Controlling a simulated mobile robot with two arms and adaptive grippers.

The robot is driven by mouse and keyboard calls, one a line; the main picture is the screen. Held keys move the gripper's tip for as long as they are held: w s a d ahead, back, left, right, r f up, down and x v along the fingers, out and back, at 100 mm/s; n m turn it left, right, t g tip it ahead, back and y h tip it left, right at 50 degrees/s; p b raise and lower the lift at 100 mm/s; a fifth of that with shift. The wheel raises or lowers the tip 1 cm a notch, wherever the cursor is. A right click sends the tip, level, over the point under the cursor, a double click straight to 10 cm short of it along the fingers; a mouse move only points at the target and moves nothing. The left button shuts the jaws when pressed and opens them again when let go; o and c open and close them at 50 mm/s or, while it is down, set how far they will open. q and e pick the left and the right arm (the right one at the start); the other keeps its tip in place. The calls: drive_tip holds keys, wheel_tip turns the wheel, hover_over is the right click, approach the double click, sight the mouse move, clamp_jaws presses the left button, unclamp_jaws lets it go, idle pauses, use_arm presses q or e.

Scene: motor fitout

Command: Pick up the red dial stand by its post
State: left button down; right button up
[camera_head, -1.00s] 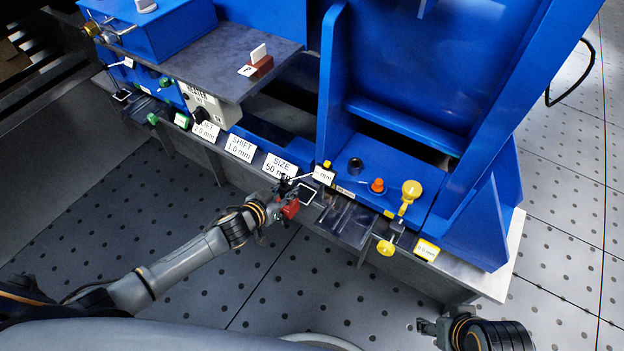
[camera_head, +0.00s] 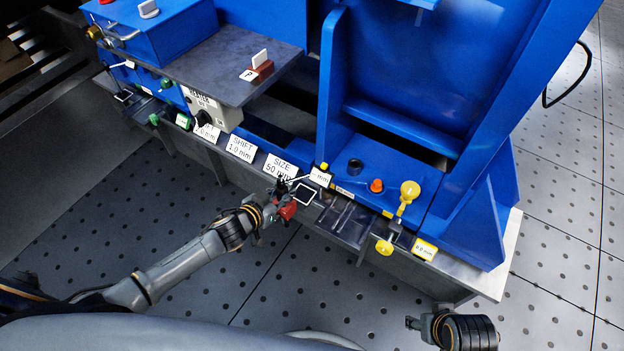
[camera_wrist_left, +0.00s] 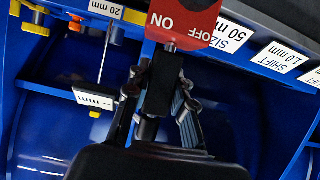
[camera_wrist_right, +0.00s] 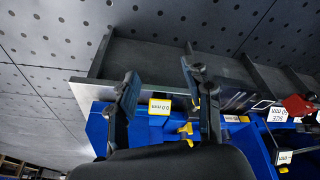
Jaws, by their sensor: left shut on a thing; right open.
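The red dial stand (camera_head: 287,209) is at the front edge of the machine's ledge in the head view. In the left wrist view its red plate (camera_wrist_left: 188,20) with ON and OFF lettering is at the top, above a dark post. My left gripper (camera_wrist_left: 165,92) is shut around this post; it also shows in the head view (camera_head: 277,200). My right gripper (camera_head: 412,323) is low at the right, away from the stand. In the right wrist view it is open and empty (camera_wrist_right: 165,78).
A white square outline (camera_head: 306,194) is on the ledge right beside the stand. A small mm label (camera_head: 320,176) stands just behind it. SIZE 50 mm (camera_head: 280,167) and SHIFT (camera_head: 241,149) cards line the ledge. Yellow knobs (camera_head: 410,190) are to the right. Open floor lies in front.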

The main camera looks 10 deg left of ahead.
sight(279, 192)
use_arm(q)
drive_tip(key=shift+s+a+r+p, duration=0.1)
drive_tip(key=shift+s+r+p, duration=0.2)
drive_tip(key=shift+r+p, duration=0.35)
drive_tip(key=shift+s+a+r+p, duration=0.15)
drive_tip(key=shift+s+r+p, duration=0.35)
drive_tip(key=shift+r+p, duration=0.1)
drive_tip(key=shift+s+a+r, duration=0.1)
drive_tip(key=shift+s+r, duration=0.1)
drive_tip(key=shift+s, duration=0.05)
use_arm(e)
wheel_tip(279, 192, down, 11)
drive_tip(key=s, duration=0.2)
drive_tip(key=shift+g, duration=0.4)
drive_tip(key=shift+s, duration=0.1)
